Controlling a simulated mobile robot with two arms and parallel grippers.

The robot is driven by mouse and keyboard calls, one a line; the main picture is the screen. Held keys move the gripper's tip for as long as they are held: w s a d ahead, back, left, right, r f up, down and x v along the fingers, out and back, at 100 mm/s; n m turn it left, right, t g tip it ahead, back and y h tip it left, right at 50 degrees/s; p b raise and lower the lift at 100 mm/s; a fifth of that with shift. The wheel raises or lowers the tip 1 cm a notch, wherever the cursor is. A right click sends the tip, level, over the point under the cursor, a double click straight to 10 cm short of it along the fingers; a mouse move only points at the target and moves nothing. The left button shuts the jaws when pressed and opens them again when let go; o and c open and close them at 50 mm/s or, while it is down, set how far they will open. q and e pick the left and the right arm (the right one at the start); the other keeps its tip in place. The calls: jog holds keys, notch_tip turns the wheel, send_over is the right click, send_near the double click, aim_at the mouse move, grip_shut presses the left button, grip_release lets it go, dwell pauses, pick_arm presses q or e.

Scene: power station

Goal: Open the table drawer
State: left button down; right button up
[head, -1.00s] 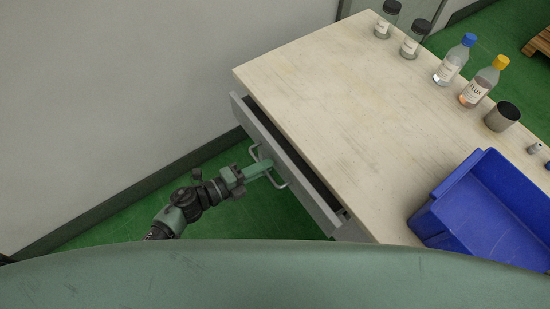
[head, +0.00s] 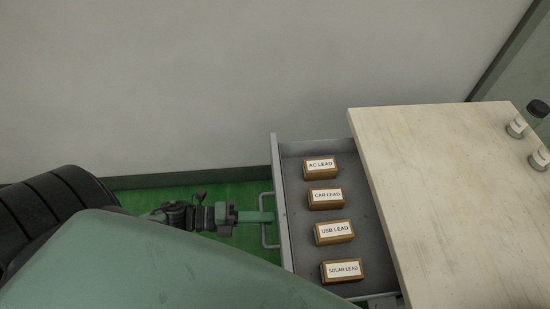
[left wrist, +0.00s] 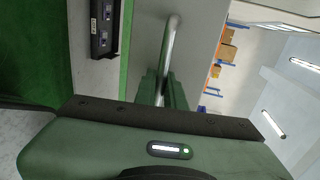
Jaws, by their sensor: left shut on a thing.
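The grey table drawer (head: 284,236) is pulled well out from under the pale wooden tabletop (head: 440,200) in the head view. In it lie wooden blocks labelled AC LEAD (head: 320,168), CAR LEAD (head: 326,197), USB LEAD (head: 334,232) and SOLAR LEAD (head: 343,270). My left gripper (head: 262,217) is shut on the drawer's metal bar handle (head: 264,240). The left wrist view shows the handle (left wrist: 171,45) running between the green fingers (left wrist: 161,90). My right gripper is not in view.
A plain wall (head: 240,80) stands behind the drawer. Clear bottles with dark caps (head: 518,127) stand at the tabletop's right. Green floor (head: 150,198) shows left of the drawer.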

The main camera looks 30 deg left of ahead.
pick_arm(q)
jog(key=shift+s+a, duration=0.1)
jog(key=shift+a, duration=0.05)
jog(key=c, duration=1.5)
grip_release()
jog(key=v, duration=0.7)
jog(key=shift+s+a, duration=0.25)
jog(key=shift+a, duration=0.1)
